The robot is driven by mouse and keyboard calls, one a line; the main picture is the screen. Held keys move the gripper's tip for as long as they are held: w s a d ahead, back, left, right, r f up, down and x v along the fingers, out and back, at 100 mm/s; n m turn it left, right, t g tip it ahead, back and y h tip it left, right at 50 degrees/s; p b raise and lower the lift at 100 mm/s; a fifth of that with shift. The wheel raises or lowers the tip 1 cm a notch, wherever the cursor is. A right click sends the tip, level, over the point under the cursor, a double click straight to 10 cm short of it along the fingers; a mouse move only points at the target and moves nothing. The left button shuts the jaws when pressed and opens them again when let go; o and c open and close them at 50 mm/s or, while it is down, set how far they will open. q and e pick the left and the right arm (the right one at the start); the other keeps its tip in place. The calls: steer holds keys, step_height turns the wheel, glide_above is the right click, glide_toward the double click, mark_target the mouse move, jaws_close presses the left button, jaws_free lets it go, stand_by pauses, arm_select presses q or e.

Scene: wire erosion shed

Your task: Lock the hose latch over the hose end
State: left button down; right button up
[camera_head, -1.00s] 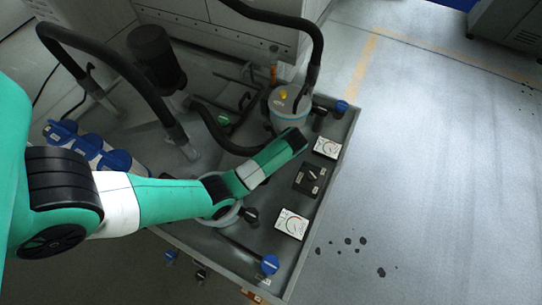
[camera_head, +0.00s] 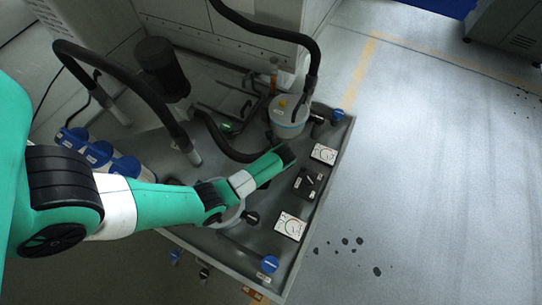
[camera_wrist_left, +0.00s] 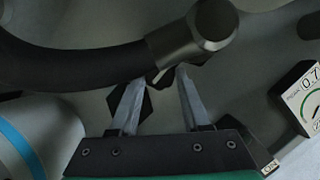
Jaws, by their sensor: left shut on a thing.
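My left gripper (camera_wrist_left: 160,82) is shut on a small dark piece (camera_wrist_left: 160,76), which looks like the hose latch; little of it shows between the fingertips. The hose end (camera_wrist_left: 190,38), a dark grey fitting on a thick black hose (camera_wrist_left: 75,66), lies just beyond the fingertips in the left wrist view. I cannot tell whether the latch touches or covers it. In the head view the black hose (camera_head: 228,149) curves under my left arm's end, which hides the fingers, latch and hose end. My right gripper is not in view.
A panel of the bench (camera_head: 328,190) carries white-faced dials (camera_head: 290,225) and a black switch (camera_head: 309,181) right of my arm. A pale canister (camera_head: 288,118) stands behind it. Blue-topped canisters (camera_head: 99,152) and another black hose (camera_head: 128,85) are at left. Open floor (camera_head: 440,170) lies at right.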

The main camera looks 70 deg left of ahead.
arm_select(q)
steer(key=shift+s+r+m+p, duration=0.1)
steer(key=shift+r+m+p, duration=0.2)
steer(key=shift+r+m, duration=0.1)
steer(key=shift+f+t, duration=0.3)
steer(key=shift+f, duration=0.05)
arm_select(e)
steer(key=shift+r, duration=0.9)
arm_select(q)
steer(key=shift+c, duration=1.8)
jaws_free()
steer(key=p+v, duration=0.5)
steer(key=v, duration=0.6)
steer(key=shift+r+p, duration=0.25)
steer(key=shift+p, duration=0.15)
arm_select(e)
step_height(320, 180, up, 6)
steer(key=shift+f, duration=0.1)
